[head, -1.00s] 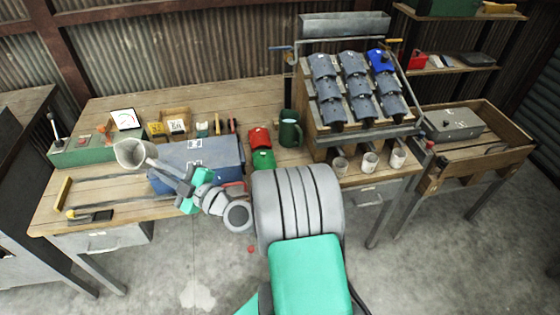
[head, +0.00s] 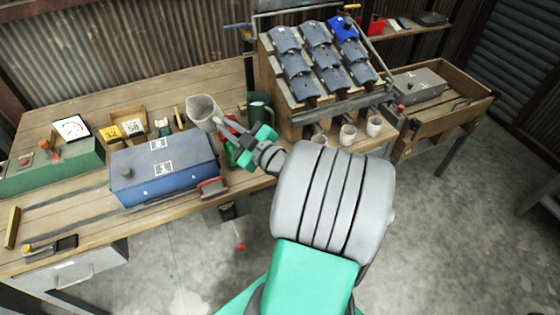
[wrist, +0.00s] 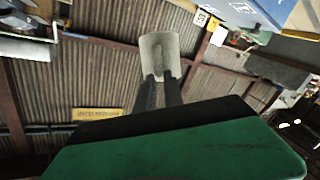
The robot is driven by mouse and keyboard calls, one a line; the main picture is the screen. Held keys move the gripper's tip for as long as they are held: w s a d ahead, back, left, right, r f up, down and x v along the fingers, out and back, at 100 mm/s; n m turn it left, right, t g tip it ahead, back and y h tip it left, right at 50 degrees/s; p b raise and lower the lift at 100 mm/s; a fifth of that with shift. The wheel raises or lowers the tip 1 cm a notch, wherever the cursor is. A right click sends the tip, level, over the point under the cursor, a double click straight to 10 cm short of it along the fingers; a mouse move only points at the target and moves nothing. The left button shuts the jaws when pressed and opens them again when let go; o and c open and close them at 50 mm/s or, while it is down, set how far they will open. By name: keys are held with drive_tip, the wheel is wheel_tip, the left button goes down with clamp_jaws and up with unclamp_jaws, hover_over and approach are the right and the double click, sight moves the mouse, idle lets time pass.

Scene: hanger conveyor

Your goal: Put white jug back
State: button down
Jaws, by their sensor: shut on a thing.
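The white jug (head: 201,110) looks pale grey-white and is held in my gripper (head: 221,121), beside the back right corner of the blue toolbox in the head view. Its open mouth faces up, with a slight tilt. In the wrist view the jug (wrist: 159,50) sits at the tips of my gripper's two dark fingers (wrist: 159,82), which are shut on it. A dark green jug (head: 259,107) stands on the bench just right of my gripper. How high the white jug is above the bench is hard to tell.
The blue toolbox (head: 164,165) lies left of my arm. A sloped rack of grey parts (head: 296,75) and several small cups (head: 348,134) stand to the right. Number cards (head: 121,129) are at the back left. The bench's front left (head: 80,205) has bare room.

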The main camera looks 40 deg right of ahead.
drive_tip(key=s+d+f+m+g+h+b, duration=0.2)
drive_tip(key=s+d+f+m+h+b, duration=0.15)
drive_tip(key=s+d+m, duration=0.35)
drive_tip(key=s+d+f+m+g+h+b, duration=0.1)
drive_tip(key=s+d+f+m+h+b, duration=0.25)
drive_tip(key=s, duration=0.65)
drive_tip(key=shift+n+y, duration=0.3)
drive_tip(key=shift+n, duration=0.25)
drive_tip(key=shift+w+d+f, duration=1.15)
drive_tip(key=shift+w+f, duration=1.05)
drive_tip(key=shift+f, duration=0.1)
drive_tip(key=shift+w+d+f, duration=1.1)
drive_tip(key=shift+w+f, duration=1.05)
drive_tip(key=shift+f, duration=0.2)
drive_tip(key=shift+w+d+f, duration=1.15)
drive_tip(key=shift+w+f, duration=1.05)
drive_tip(key=shift+f, duration=0.1)
drive_tip(key=shift+f+b, duration=0.2)
drive_tip(key=shift+b, duration=0.2)
drive_tip(key=c, duration=1.4)
unclamp_jaws()
drive_tip(key=shift+r, duration=0.1)
drive_tip(key=shift+c, duration=0.2)
